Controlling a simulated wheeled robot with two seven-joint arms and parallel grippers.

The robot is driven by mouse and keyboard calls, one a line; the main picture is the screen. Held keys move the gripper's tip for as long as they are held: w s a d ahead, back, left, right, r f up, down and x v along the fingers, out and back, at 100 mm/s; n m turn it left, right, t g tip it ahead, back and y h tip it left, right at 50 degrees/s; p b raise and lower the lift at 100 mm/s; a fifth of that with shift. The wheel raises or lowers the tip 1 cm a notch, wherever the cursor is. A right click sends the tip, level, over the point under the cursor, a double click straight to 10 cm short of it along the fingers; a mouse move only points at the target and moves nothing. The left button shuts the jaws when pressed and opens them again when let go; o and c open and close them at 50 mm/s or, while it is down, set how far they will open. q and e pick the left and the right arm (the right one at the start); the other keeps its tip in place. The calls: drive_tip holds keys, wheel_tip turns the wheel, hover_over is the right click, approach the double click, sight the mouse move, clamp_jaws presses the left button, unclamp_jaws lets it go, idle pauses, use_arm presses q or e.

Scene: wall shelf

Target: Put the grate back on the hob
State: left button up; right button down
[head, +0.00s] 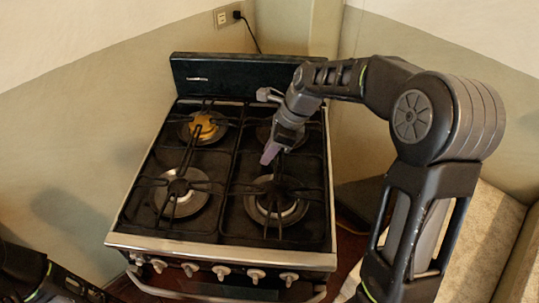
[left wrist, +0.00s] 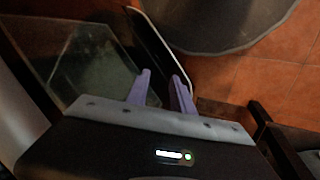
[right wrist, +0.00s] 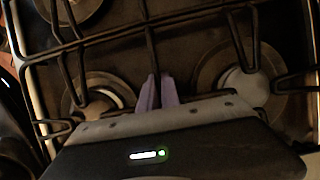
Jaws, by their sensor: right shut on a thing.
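The hob (head: 170,246) is the top of a black stove with several burners. Black grates lie over the left and right halves. My right gripper (head: 268,157) reaches down over the right half, between the rear and front burners. In the right wrist view its purple fingers (right wrist: 158,92) are shut on a bar of the right grate (right wrist: 151,45). That grate also shows in the head view (head: 279,184); whether it sits fully down on the hob I cannot tell. My left gripper (left wrist: 163,88) is open and empty, away from the hob, above the floor.
The left grate (head: 180,180) lies over the left burners, and a brass-coloured burner (head: 203,126) shows at the rear left. The stove's backguard (head: 235,74) rises behind. Knobs (head: 222,272) and a handle line the front. Walls stand close behind and left.

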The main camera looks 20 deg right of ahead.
drive_tip(key=shift+f, duration=0.1)
drive_tip(key=c, duration=1.6)
unclamp_jaws()
drive_tip(key=v, duration=1.2)
